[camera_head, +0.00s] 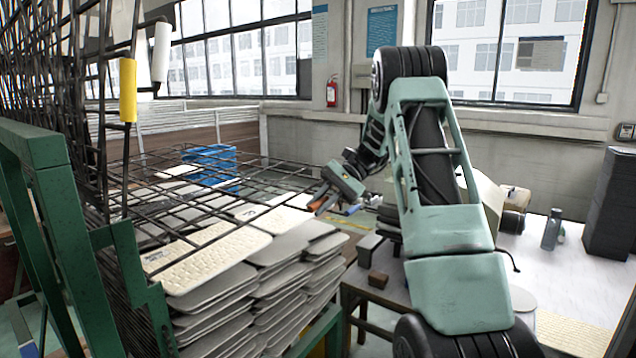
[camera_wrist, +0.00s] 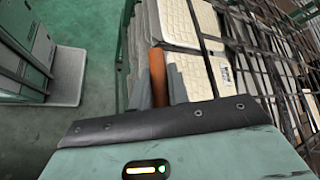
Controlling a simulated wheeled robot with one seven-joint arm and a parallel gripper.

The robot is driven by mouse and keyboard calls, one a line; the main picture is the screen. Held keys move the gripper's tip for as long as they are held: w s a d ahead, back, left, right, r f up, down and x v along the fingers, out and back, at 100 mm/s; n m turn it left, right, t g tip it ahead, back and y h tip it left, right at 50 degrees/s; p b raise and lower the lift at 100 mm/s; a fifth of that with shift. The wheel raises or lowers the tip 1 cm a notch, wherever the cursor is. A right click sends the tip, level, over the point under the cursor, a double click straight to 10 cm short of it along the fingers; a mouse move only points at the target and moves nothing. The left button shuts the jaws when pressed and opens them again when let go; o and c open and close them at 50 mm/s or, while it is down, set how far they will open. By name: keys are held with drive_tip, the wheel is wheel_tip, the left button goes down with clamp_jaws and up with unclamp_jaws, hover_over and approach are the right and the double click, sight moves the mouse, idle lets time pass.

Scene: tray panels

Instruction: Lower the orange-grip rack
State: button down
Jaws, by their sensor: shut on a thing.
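The orange-grip rack (camera_head: 215,190) is a dark wire grid. It lies close to level just over the stacked panels, tilted slightly. Its orange grip (camera_wrist: 157,76) stands between the grey fingers of my gripper (camera_wrist: 160,88) in the wrist view. My gripper (camera_head: 318,200) is shut on this grip at the rack's right end in the head view, where the grip is small and partly hidden. The rack's wires (camera_wrist: 262,70) also show at the right of the wrist view.
Upright racks with a yellow grip (camera_head: 128,90) and a white grip (camera_head: 161,52) stand at left in a green frame (camera_head: 35,145). Stacked grey and cream panels (camera_head: 215,255) lie under the lowered rack. A cluttered table (camera_head: 575,275) stands at right.

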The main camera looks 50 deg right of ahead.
wheel_tip(320, 180, down, 4)
drive_tip(key=shift+r+y+b, duration=0.2)
drive_tip(key=shift+y+b, duration=0.1)
drive_tip(key=shift+y, duration=0.2)
drive_tip(key=shift+s+f, duration=0.1)
drive_tip(key=shift+f, duration=0.05)
drive_tip(key=c, duration=1.4)
unclamp_jaws()
drive_tip(key=shift+f, duration=0.1)
drive_tip(key=shift+o, duration=0.2)
drive_tip(key=v, duration=1.7)
drive_tip(key=shift+d+r, duration=0.2)
drive_tip(key=shift+r, duration=0.1)
drive_tip(key=shift+b, duration=0.3)
